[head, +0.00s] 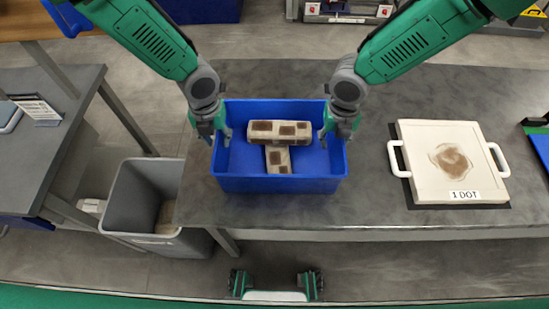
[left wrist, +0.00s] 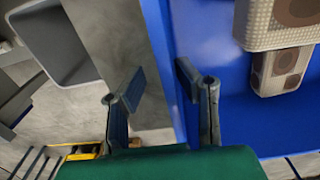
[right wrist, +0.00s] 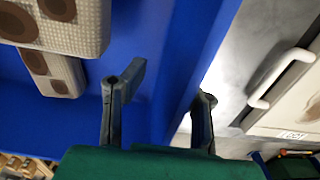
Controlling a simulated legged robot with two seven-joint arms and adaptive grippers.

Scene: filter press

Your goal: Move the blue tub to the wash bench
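The blue tub (head: 279,184) sits on the dark grey bench, with beige blocks (head: 281,131) bearing brown patches inside it. My left gripper (head: 213,138) is at the tub's left wall, and my right gripper (head: 338,136) is at its right wall. In the left wrist view, the left gripper's fingers (left wrist: 155,92) are spread, one on each side of the tub's wall (left wrist: 163,50). In the right wrist view, the right gripper's fingers (right wrist: 165,92) are also spread around the opposite wall (right wrist: 200,55). A gap shows between each pair of fingers.
A grey bin (head: 140,205) stands on the floor at the left, beside another grey table (head: 60,125). Bare bench (head: 380,105) lies between tub and plate.

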